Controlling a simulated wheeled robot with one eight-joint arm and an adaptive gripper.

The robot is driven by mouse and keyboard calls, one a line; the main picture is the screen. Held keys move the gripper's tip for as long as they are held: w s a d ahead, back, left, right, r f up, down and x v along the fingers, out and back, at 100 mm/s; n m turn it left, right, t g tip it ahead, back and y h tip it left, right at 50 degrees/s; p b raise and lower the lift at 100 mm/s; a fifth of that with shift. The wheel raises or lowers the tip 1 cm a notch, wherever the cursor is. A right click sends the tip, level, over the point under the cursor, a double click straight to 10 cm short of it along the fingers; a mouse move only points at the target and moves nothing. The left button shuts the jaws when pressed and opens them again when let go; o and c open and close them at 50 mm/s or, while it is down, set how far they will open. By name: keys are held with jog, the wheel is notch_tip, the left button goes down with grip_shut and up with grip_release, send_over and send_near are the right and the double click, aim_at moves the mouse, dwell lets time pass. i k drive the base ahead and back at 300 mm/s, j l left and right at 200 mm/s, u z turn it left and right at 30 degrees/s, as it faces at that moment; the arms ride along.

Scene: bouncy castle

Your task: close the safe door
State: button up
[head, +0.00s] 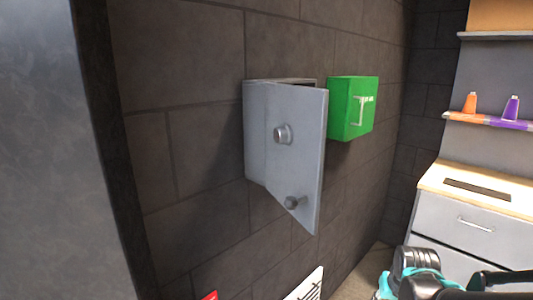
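A grey metal safe (255,135) is mounted on the dark block wall near the middle of the head view. Its grey door (300,150) stands partly open, with its free edge swung out from the wall at the right. A dark gap shows at the top behind the door; the inside is mostly hidden. Black and teal parts, which seem to be my arm, show at the bottom right, well away from the door. I cannot make out my gripper's fingertips.
A green box (352,108) hangs on the wall just right of the safe. A drawer cabinet (475,225) and a shelf (488,120) with orange and purple bottles stand at the right. A grey panel (60,150) fills the left. A white sign (303,285) is below.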

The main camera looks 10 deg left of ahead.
aim_at(294, 171)
jog(key=u, duration=0.95)
jog(key=k+l, duration=0.45)
jog(key=k, duration=0.15)
jog(key=k+l+z, duration=0.15)
jog(key=k+l, duration=0.25)
jog(key=k, duration=0.2)
